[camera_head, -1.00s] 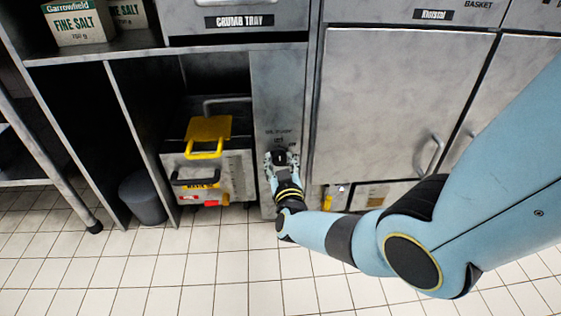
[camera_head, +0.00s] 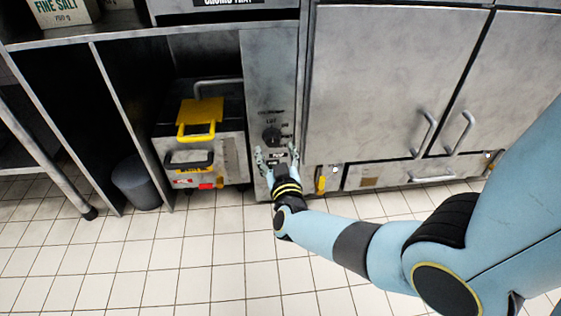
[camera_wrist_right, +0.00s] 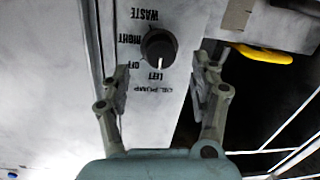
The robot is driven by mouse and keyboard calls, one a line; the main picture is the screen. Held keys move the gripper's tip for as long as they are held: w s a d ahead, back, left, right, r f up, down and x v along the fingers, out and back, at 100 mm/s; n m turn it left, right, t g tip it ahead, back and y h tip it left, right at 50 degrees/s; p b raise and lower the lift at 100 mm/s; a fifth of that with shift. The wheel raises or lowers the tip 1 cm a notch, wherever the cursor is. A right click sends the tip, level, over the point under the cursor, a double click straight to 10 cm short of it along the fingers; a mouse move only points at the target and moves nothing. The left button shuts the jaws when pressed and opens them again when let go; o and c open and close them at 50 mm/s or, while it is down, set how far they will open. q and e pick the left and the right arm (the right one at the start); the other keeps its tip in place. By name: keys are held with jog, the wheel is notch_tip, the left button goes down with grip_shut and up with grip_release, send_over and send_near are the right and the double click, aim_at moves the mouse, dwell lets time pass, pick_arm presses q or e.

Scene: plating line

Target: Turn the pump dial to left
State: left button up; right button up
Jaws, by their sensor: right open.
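The pump dial (camera_head: 271,135) is a round black knob on a narrow grey metal panel (camera_head: 268,75). In the right wrist view, the dial (camera_wrist_right: 159,46) has the labels WASTE, RIGHT, OFF, LEFT and OIL PUMP around it, seen upside down. My right gripper (camera_head: 276,153) is open and empty, just below the dial in the head view. In the wrist view its fingers (camera_wrist_right: 163,72) stand on either side, with the dial beyond them and apart from them. My left gripper is not in view.
A grey metal box with a yellow handle (camera_head: 201,112) stands in the open bay left of the panel. A dark bin (camera_head: 137,184) is further left. A cabinet door (camera_head: 385,85) is to the right. The tiled floor (camera_head: 190,260) in front is clear.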

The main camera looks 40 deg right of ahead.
jog(key=v, duration=0.7)
jog(key=shift+s, duration=0.2)
jog(key=shift+a, duration=0.1)
